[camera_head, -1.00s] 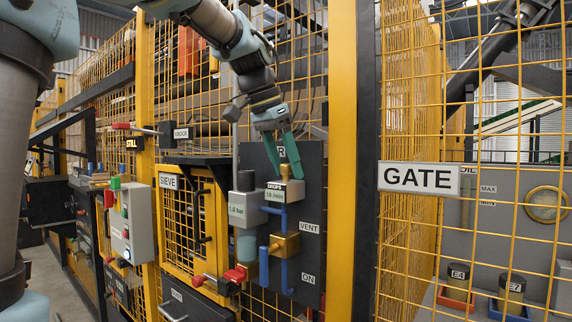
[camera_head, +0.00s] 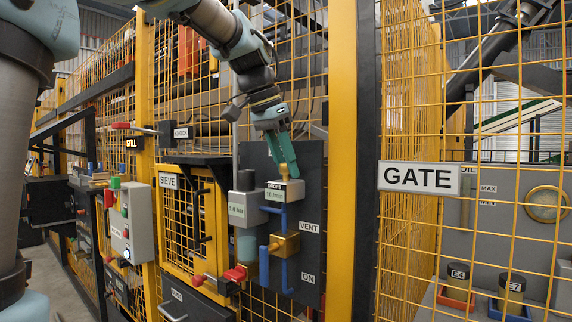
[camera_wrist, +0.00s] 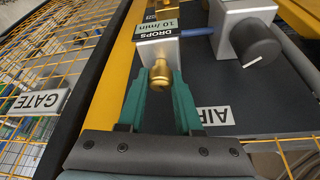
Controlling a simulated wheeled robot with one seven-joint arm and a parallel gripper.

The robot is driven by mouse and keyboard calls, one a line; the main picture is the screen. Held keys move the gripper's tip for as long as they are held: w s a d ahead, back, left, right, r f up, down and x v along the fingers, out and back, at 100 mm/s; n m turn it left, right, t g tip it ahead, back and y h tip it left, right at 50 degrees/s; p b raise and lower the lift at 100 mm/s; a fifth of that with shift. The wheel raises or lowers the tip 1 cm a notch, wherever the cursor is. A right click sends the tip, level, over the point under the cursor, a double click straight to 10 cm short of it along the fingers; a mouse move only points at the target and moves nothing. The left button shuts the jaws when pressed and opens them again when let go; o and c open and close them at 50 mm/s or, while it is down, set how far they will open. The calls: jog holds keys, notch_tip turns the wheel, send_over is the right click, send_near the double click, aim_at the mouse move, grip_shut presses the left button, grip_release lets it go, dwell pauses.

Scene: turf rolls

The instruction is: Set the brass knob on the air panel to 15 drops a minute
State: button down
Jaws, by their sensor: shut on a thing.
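The brass knob (camera_wrist: 160,78) sits on the end of the drip unit, whose label (camera_wrist: 158,34) reads DROPS and 10 /min in the wrist view. My gripper (camera_wrist: 159,74) has one green finger on each side of the knob and is shut on it. In the head view my gripper (camera_head: 286,170) comes down from above onto the knob, which it mostly hides.
A grey regulator with a black dial (camera_wrist: 262,47) sits beside the drip unit. Blue pipes and a brass valve block (camera_head: 285,244) lie below, near VENT and ON labels. A yellow post (camera_head: 342,160) and the mesh gate stand close at the right.

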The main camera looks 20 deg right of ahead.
jog(key=shift+m, duration=0.3)
jog(key=shift+m+g+p, duration=0.3)
jog(key=shift+m+g, duration=0.25)
jog(key=shift+m, duration=0.8)
jog(key=shift+m+g+p, duration=0.3)
jog(key=shift+m+g, duration=0.25)
jog(key=shift+m, duration=0.8)
jog(key=c, duration=0.6)
grip_release()
